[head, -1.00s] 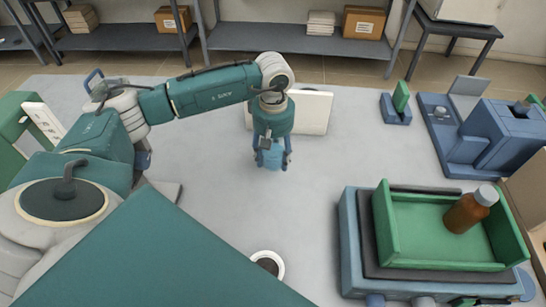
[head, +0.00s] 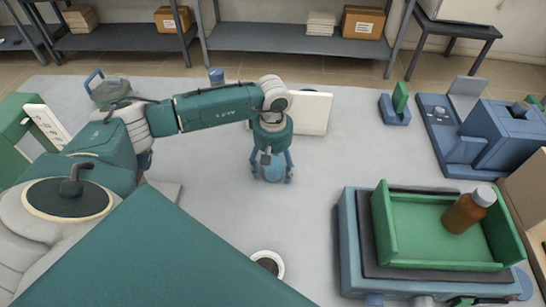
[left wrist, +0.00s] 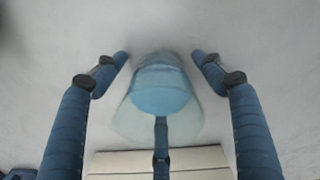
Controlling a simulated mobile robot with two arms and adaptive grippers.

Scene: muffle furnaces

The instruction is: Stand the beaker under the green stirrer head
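A clear beaker with light blue contents (left wrist: 160,100) stands on the grey table, between the fingers of my left gripper (head: 272,178). It shows in the head view (head: 272,170) partly hidden by the gripper. I cannot surely pick out the green stirrer head; a green device with a white panel (head: 42,126) stands at the left edge, partly hidden by my arm. My right gripper is not in view.
A brown bottle (head: 462,214) lies in a green tray (head: 432,262) at right front. A white-rimmed cup (head: 281,267) stands at the front. A blue device (head: 502,130) stands at right.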

